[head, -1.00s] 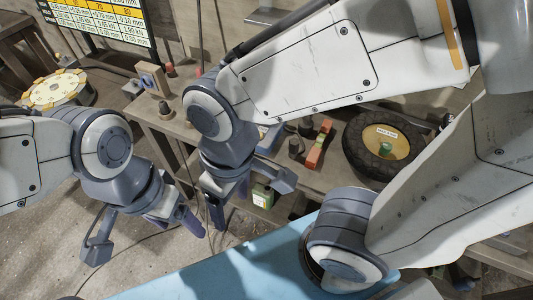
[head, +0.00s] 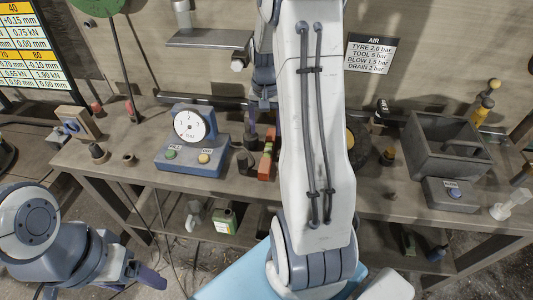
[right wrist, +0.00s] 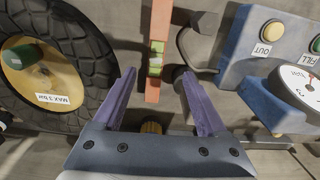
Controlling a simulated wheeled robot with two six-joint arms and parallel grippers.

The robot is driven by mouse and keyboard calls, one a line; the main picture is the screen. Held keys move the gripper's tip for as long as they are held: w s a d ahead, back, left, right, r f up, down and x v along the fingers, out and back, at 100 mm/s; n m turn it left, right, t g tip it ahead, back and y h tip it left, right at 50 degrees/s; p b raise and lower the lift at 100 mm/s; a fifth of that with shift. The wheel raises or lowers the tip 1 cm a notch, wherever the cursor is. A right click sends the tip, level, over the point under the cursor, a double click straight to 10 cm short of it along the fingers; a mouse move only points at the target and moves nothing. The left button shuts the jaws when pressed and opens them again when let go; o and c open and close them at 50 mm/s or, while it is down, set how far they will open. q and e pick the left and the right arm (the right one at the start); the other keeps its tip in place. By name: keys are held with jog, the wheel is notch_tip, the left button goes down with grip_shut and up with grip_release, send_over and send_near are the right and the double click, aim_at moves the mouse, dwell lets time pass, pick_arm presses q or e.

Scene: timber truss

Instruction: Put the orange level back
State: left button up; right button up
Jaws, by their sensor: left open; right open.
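The orange level (head: 266,160) lies on the workbench (head: 130,178), right of the pressure gauge box. It has green parts along its middle. In the right wrist view the level (right wrist: 159,25) points down toward the space between the fingertips of my right gripper (right wrist: 158,80). That gripper is open and empty, with the level beyond its fingers. In the head view my right arm covers the bench just right of the level, and its gripper is mostly hidden. My left gripper (head: 140,279) is open at the lower left, in front of the bench and away from the level.
The gauge box (head: 190,157) stands left of the level. A tyre (head: 358,143) is partly hidden behind my right arm; it also shows in the right wrist view (right wrist: 92,62). A grey open bin (head: 450,160) stands at the right. A small shelf (head: 208,38) juts from the wall.

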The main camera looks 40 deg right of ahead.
send_over(268, 149)
jog(key=shift+m, duration=0.3)
jog(key=f, duration=0.4)
jog(key=shift+s+f, duration=0.25)
jog(key=shift+s, duration=0.05)
jog(key=f, duration=0.6)
jog(key=shift+w+f+p, duration=0.2)
jog(key=shift+w+p, duration=0.05)
jog(key=shift+p, duration=0.15)
grip_shut()
